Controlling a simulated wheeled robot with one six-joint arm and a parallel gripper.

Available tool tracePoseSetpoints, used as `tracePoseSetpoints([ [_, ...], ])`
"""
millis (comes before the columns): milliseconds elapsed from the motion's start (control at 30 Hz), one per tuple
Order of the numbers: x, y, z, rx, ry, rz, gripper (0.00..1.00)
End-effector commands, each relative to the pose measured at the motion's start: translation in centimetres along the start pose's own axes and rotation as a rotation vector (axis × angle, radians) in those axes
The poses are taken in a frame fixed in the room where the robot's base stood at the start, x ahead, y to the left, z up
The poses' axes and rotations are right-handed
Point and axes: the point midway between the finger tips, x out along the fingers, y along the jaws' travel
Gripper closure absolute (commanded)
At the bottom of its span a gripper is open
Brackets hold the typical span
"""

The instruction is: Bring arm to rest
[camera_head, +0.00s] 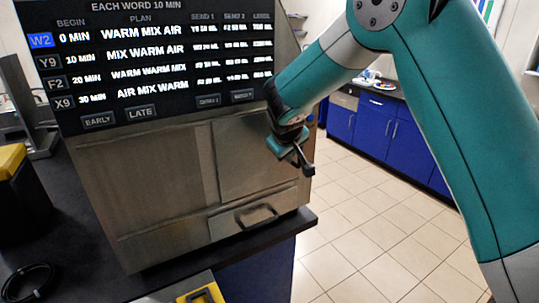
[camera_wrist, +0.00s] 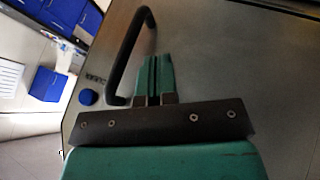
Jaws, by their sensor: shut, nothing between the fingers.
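My teal arm reaches in from the right in the head view, bent at the elbow near the top. My gripper (camera_head: 305,168) hangs in front of the right side of the steel bioreactor cabinet (camera_head: 165,165). In the wrist view my gripper (camera_wrist: 152,60) shows its two teal fingers together, with nothing between them. A dark bar handle (camera_wrist: 128,55) stands on the cabinet face just left of the fingers. Whether the fingers touch the handle is hard to tell. A round blue knob (camera_wrist: 87,97) sits lower left of the handle.
A screen (camera_head: 160,60) with a plan table tops the cabinet. A drawer with a handle (camera_head: 257,215) is below. The dark bench edge (camera_head: 305,222) ends right of the cabinet. Blue cupboards (camera_head: 375,130) stand behind; tiled floor (camera_head: 365,215) between is clear.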

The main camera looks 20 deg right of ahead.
Motion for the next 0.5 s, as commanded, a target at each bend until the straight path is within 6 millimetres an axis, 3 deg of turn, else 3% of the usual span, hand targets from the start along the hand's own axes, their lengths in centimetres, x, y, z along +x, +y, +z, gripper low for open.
tracePoseSetpoints([
  [33,-0.7,-0.8,-0.1,0.0,0.005,-0.002,1.0],
  [300,-7.0,-0.9,-0.1,-0.001,0.008,-0.004,1.0],
  [500,-9.7,-0.8,-0.1,-0.002,0.004,-0.004,1.0],
])
